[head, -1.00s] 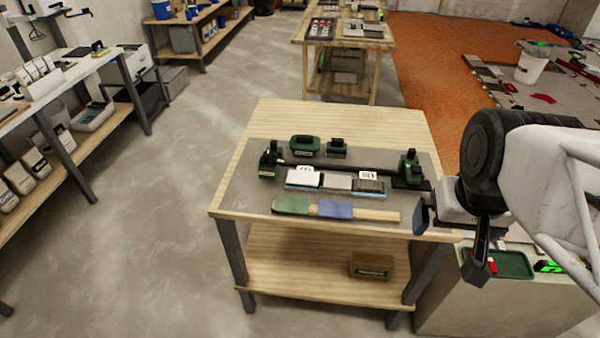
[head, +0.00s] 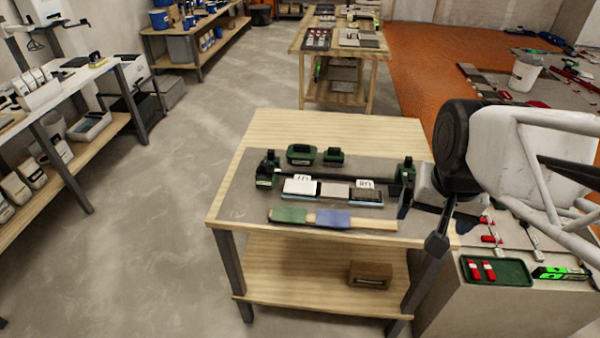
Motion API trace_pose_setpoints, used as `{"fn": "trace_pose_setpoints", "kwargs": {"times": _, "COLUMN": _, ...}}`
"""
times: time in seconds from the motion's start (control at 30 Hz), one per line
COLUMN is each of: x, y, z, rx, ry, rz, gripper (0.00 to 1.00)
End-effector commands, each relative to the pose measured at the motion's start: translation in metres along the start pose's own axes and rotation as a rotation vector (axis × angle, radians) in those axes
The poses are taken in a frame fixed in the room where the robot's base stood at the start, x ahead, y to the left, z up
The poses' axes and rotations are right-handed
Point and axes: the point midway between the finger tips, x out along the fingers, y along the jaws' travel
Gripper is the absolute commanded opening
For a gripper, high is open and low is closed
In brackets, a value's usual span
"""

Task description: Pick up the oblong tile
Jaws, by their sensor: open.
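A row of small tiles lies in the middle of the grey mat on the workbench: a white tile (head: 300,187) at left, a plain grey tile (head: 335,191) in the middle and a dark tile (head: 366,197) at right. I cannot tell for sure which one is the oblong tile. My gripper (head: 421,221) is open and empty at the right end of the bench, to the right of the row and apart from it. Its two dark fingers are spread, one near the mat's right edge and one by the bench's front right corner.
A dark bar with green-and-black end pieces (head: 266,170) lies behind the tiles, with two green items (head: 301,154) beyond it. A wooden strip with green and blue cloths (head: 333,219) lies in front. The bench's back (head: 335,128) is clear. A grey block with a green tray (head: 497,271) stands at right.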

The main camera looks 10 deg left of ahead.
Motion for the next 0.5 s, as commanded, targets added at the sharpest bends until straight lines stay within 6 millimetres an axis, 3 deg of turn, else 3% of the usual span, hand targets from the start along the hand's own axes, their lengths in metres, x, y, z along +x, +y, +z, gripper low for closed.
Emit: {"fn": "trace_pose_setpoints", "kwargs": {"times": 0.5, "x": 0.062, "y": -0.091, "z": -0.083, "rx": 0.468, "ry": -0.079, "rz": 0.014, "gripper": 0.94}}
